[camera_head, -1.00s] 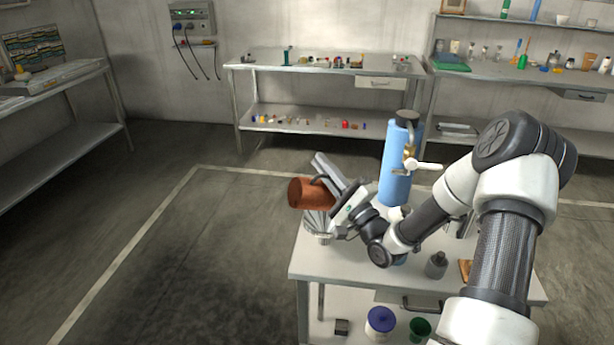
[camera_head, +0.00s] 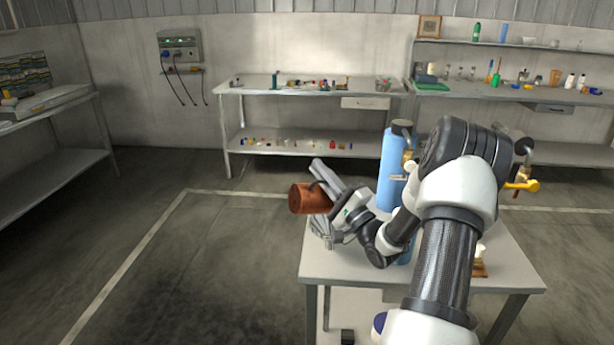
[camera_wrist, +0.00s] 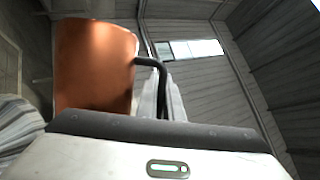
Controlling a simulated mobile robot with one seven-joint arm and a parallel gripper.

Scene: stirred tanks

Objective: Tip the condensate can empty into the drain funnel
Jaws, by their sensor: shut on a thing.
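The can's inside and any liquid cannot be seen.
The small table (camera_head: 335,267) has a tall blue cylinder (camera_head: 391,170) with a valve close behind my arm. A yellow-handled valve (camera_head: 522,186) is at the right. Benches line the back wall (camera_head: 300,88) and left (camera_head: 50,115). The floor left of the table is clear.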

